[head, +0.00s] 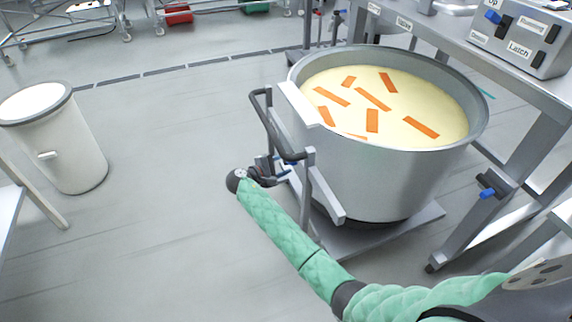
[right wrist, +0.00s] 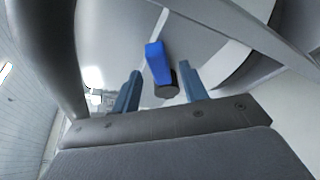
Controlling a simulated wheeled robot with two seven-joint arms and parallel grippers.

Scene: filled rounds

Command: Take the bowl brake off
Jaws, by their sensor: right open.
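The large metal bowl (head: 375,185) stands on a wheeled trolley with a dark push handle (head: 268,118). It holds a pale yellow mass with several orange strips on top. A lever with a blue end (right wrist: 156,62) and a dark round base shows in the right wrist view; I take it for the bowl brake. My right gripper (head: 280,168) is low beside the trolley's handle frame. In the right wrist view its two fingers (right wrist: 161,75) stand apart, one on each side of the blue lever; contact is not clear. My left gripper is out of view.
A steel bench (head: 455,58) at right carries a control box (head: 520,38) with labelled switches, one reading Latch. Another blue-ended lever (head: 488,192) sits by the bench leg. A white bin (head: 60,140) stands at left. The floor between bin and trolley is clear.

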